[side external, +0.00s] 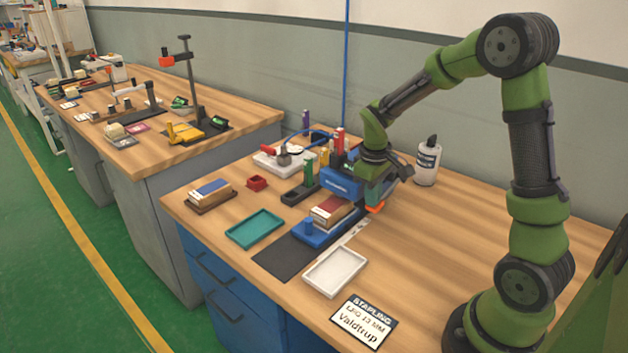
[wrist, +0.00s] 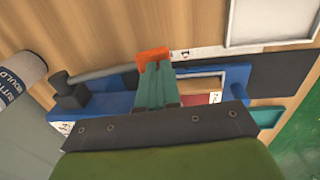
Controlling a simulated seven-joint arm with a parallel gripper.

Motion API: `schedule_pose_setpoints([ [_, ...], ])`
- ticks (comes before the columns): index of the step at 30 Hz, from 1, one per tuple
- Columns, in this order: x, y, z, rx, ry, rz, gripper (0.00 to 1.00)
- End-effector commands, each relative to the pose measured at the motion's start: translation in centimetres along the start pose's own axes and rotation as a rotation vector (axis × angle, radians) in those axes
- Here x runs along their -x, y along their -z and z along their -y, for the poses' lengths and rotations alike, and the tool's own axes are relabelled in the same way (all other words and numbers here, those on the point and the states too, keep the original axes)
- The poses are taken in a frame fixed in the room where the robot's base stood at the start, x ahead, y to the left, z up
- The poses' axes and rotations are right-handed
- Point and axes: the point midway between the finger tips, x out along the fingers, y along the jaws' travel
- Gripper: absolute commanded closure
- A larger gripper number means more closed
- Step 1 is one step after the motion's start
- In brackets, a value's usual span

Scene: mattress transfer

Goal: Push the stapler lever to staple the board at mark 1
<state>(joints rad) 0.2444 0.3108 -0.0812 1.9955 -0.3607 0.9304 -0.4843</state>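The blue stapler (side external: 340,184) stands on the workbench, partly hidden by my gripper. Its grey lever (wrist: 103,73) runs from a black pivot block (wrist: 70,92) toward an orange piece (wrist: 153,55) at my fingertips. I cannot tell whether that piece is the lever's end or my fingertips. My gripper (side external: 375,203) points down beside the stapler, its two teal fingers close together in the wrist view (wrist: 155,78). The board (side external: 332,209), with a red top, lies on a blue base and shows partly in the wrist view (wrist: 203,93). A white marked strip (side external: 355,233) runs beside it; its numbers are unreadable.
A white tray (side external: 335,286), a teal tray (side external: 255,241) and a dark mat (side external: 287,256) lie at the front. A white bottle (side external: 427,164) stands behind my gripper.

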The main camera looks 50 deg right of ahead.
Motion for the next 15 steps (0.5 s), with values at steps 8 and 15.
schedule_pose_setpoints([
  [8,4.1,0.1,0.9,0.002,0.001,-0.004,1.00],
  [15,9.7,0.1,1.8,0.002,-0.001,-0.005,1.00],
])
